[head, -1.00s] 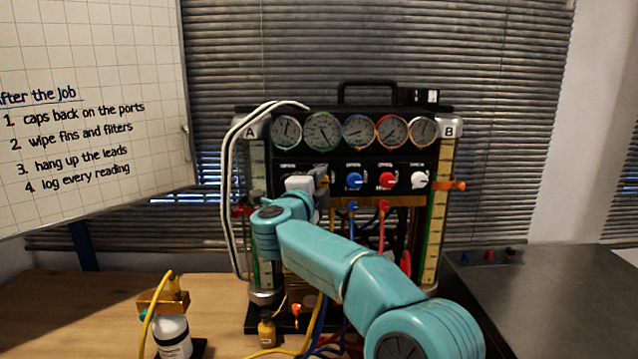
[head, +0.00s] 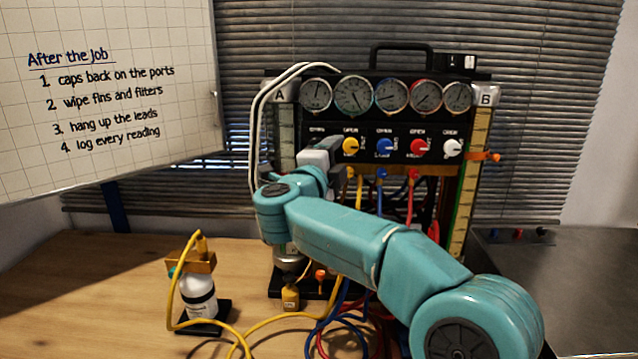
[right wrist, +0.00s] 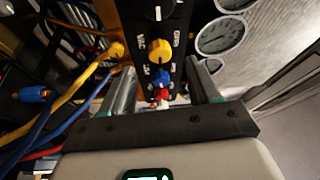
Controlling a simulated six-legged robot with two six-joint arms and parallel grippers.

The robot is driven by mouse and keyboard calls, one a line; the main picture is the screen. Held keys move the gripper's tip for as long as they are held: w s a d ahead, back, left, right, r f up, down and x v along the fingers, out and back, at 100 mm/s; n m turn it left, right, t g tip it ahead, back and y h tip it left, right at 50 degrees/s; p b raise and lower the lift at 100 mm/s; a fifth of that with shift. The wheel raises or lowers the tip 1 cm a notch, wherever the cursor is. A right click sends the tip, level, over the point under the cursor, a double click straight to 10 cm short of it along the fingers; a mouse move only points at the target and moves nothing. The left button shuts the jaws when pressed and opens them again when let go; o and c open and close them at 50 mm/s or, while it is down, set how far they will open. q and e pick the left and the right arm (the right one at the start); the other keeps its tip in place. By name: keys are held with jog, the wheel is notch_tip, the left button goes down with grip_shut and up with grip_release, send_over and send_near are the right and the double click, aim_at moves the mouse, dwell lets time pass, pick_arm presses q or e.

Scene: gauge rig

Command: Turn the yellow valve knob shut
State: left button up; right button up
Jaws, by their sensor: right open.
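The yellow valve knob (head: 350,147) is on the black panel, left of the blue knob (head: 385,146). It also shows in the right wrist view (right wrist: 158,48), just beyond my fingertips and roughly in line with the gap. My right gripper (head: 333,148) is just left of the knob in the head view, its jaws partly hidden by its own body. In the right wrist view my right gripper (right wrist: 157,68) is open, with nothing between its fingers. I cannot tell how far the knob is turned. My left gripper is not in view.
A red knob (head: 419,147) and a white knob (head: 452,148) continue the row, below several gauges (head: 353,95). Coloured hoses (head: 345,310) hang and coil in front. A white bottle (head: 199,297) stands on the table at left. A whiteboard (head: 110,100) is at upper left.

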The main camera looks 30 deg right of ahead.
jog(key=b+v, duration=0.1)
jog(key=v, duration=0.8)
jog(key=shift+s+a+b, duration=0.2)
jog(key=shift+a+b, duration=0.05)
jog(key=shift+b, duration=0.05)
